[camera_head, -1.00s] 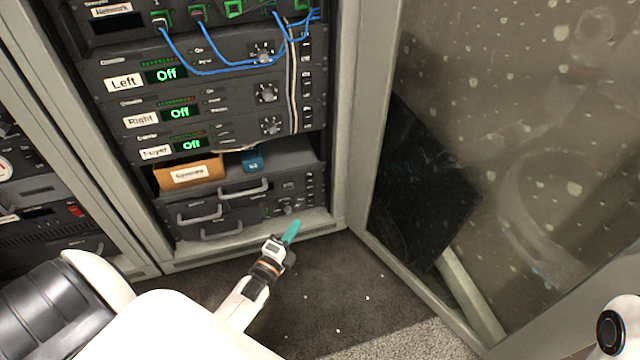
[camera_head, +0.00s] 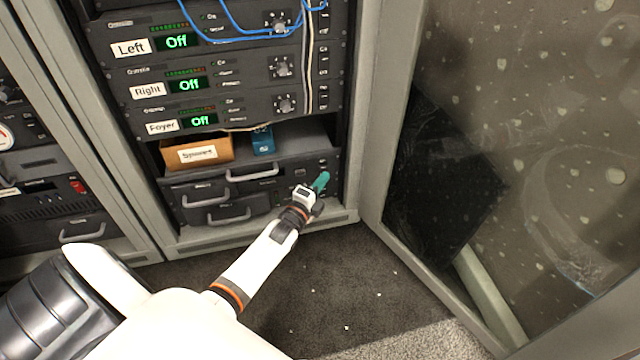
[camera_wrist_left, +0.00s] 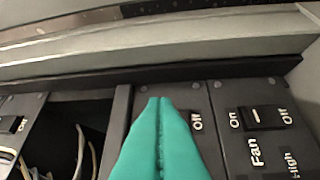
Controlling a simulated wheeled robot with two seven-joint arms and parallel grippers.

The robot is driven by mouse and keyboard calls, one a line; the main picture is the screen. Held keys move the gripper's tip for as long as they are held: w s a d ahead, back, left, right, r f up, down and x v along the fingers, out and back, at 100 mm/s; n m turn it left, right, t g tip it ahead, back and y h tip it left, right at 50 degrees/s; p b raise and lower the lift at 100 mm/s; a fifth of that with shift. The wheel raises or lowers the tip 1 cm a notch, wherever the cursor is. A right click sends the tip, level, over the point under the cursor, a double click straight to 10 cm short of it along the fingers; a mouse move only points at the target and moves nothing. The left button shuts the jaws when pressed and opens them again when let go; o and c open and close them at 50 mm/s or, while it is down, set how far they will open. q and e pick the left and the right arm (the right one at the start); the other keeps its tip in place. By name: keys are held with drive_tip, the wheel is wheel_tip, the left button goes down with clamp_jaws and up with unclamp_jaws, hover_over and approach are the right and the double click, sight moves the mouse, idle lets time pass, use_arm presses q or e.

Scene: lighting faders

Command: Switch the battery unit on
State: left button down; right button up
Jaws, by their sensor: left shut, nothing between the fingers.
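My left gripper (camera_head: 321,181) has teal fingers shut together with nothing between them. It reaches the right end of the dark unit with handles (camera_head: 262,188) at the bottom of the rack. No label naming a battery unit is readable. In the left wrist view the teal fingertips (camera_wrist_left: 160,102) lie over a dark panel (camera_wrist_left: 222,150). A switch marked On, Off and Fan (camera_wrist_left: 257,116) is farther right.
Above are amplifiers labelled Left (camera_head: 132,48), Right (camera_head: 147,91) and Foyer (camera_head: 162,127), all reading Off. A cardboard box (camera_head: 198,153) and a blue box (camera_head: 262,140) sit on the shelf. A glass door (camera_head: 560,150) stands at the right. The wrist view shows an open recess with wires (camera_wrist_left: 75,140).

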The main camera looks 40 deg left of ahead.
use_arm(q)
drive_tip(key=shift+w+a, duration=0.5)
drive_tip(key=shift+a, duration=0.05)
drive_tip(key=shift+r, duration=0.15)
drive_tip(key=shift+w+a+r, duration=0.1)
drive_tip(key=shift+w+a, duration=0.1)
